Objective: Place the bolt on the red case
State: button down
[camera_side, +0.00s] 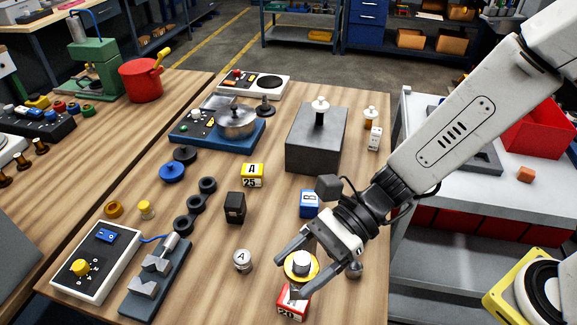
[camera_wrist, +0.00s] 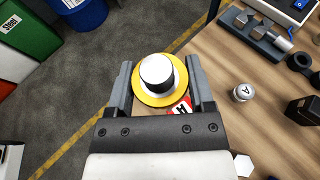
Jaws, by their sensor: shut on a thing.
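My gripper (camera_side: 300,274) is shut on a piece with a pale round head and a yellow flange, which I take to be the bolt (camera_side: 302,263). In the wrist view the bolt (camera_wrist: 157,73) sits head up between the two fingers (camera_wrist: 160,85), its flange spanning the gap. The red case (camera_side: 291,304) is a small red and white block with a number on its front, directly below the gripper. Part of its red and white lettered top (camera_wrist: 180,108) shows under the flange. The fingers and bolt hide much of that top; I cannot tell whether they touch.
A white lettered cylinder (camera_side: 242,261) stands left of the gripper. A blue case (camera_side: 309,204), a black block (camera_side: 235,208) and a yellow case (camera_side: 252,175) stand behind. The table's right edge is near.

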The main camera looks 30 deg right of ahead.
aim_at(295, 267)
jog(key=shift+w+d+f+n+g, duration=0.1)
jog(key=shift+w+d+n+g, duration=0.1)
jog(key=shift+w+n+g, duration=0.35)
jog(key=shift+w+d+f+n+g, duration=0.15)
jog(key=shift+w+d+g, duration=0.1)
jog(key=shift+w, duration=0.6)
jog(key=shift+f, duration=2.15)
jog(key=shift+f, duration=0.1)
jog(key=shift+f, duration=1.7)
jog(key=shift+f, duration=0.1)
grip_release()
